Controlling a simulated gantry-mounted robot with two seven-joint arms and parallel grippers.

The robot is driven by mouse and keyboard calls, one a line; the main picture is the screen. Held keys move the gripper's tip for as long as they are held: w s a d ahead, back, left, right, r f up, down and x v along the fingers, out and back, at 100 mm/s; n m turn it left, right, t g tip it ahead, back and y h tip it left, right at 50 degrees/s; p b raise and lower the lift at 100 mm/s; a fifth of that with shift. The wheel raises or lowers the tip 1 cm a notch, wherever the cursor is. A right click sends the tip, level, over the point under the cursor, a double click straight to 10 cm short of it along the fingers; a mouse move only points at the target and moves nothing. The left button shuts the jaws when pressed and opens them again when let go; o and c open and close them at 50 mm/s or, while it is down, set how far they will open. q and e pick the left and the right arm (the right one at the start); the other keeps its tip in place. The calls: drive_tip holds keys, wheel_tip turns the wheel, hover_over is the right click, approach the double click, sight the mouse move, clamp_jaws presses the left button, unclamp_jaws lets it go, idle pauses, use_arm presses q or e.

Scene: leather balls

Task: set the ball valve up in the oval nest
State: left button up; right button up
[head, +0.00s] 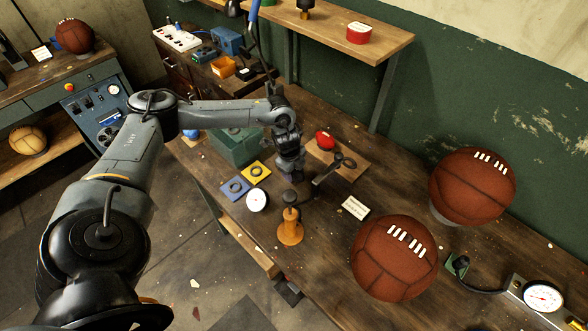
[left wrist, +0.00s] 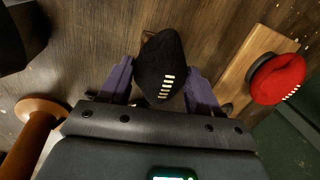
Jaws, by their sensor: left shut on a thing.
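My left gripper (head: 290,174) points down over the workbench, and its arm comes in from the left. In the left wrist view its two purple fingers (left wrist: 160,82) are shut on a black, rounded, pointed piece with white lacing (left wrist: 155,55). In the head view the gripper mostly hides this piece. I cannot tell for sure whether it is the ball valve. A dark ring-shaped piece (head: 344,161) shows at the wooden board (head: 352,176) right of the gripper; I cannot tell whether it is the oval nest. My right gripper is not in view.
A red laced ball (head: 325,139) sits in a black ring on the board. An orange stand (head: 290,233) is in front. Blue (head: 230,193) and yellow (head: 262,179) plates with rings lie left. Large brown balls (head: 395,268) crowd the right.

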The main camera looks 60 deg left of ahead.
use_arm(q)
drive_tip(key=o, duration=1.2)
wheel_tip(320, 180, up, 12)
drive_tip(key=s+p, duration=0.1)
drive_tip(key=s, duration=0.1)
drive_tip(key=shift+d, duration=0.45)
drive_tip(key=shift+p, duration=0.3)
